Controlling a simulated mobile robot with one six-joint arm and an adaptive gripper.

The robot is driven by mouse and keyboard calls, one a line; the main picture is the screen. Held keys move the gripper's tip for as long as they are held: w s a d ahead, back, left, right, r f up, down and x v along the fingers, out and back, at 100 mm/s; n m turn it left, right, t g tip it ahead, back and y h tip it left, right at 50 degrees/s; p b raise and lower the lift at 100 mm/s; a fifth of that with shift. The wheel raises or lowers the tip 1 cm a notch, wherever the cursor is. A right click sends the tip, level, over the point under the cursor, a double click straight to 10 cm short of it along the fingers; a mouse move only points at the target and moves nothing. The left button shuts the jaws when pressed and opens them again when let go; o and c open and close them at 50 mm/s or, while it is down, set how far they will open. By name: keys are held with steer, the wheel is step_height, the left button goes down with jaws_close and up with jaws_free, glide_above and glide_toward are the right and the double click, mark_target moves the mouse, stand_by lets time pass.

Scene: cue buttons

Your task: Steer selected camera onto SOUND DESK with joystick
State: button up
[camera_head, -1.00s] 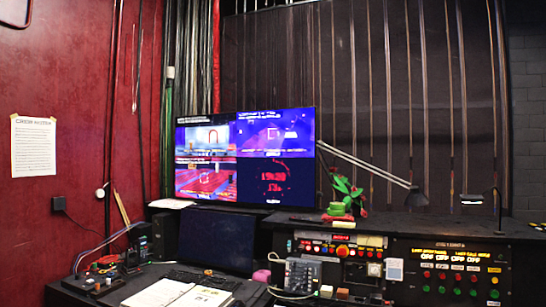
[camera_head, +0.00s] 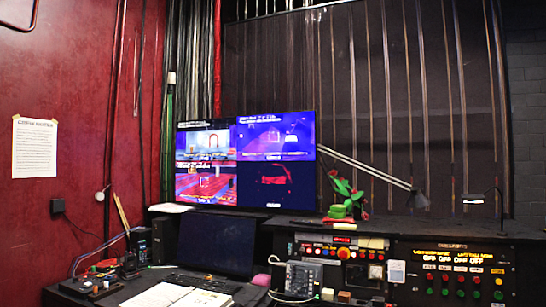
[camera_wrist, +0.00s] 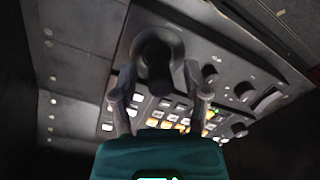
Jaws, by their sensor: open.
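A dark joystick with a thick round knob (camera_wrist: 156,55) stands on a grey control panel (camera_wrist: 238,80) in the wrist view. My gripper (camera_wrist: 159,82) is open, its two grey fingers pointing towards the knob, one to each side of it. I cannot tell whether either finger touches it. The monitor (camera_head: 246,160) in the head view shows four panes; the upper two and the lower left hold coloured stage pictures with small marks, and the lower right is dark with a red shape. Their captions are too small to read. My gripper does not show in the head view.
Rows of lit buttons (camera_wrist: 170,115) and several dark knobs lie on the panel near my fingers. In the head view, a console with coloured buttons (camera_head: 462,282) stands at the right.

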stand_by(0.6)
steer(key=c, duration=0.6)
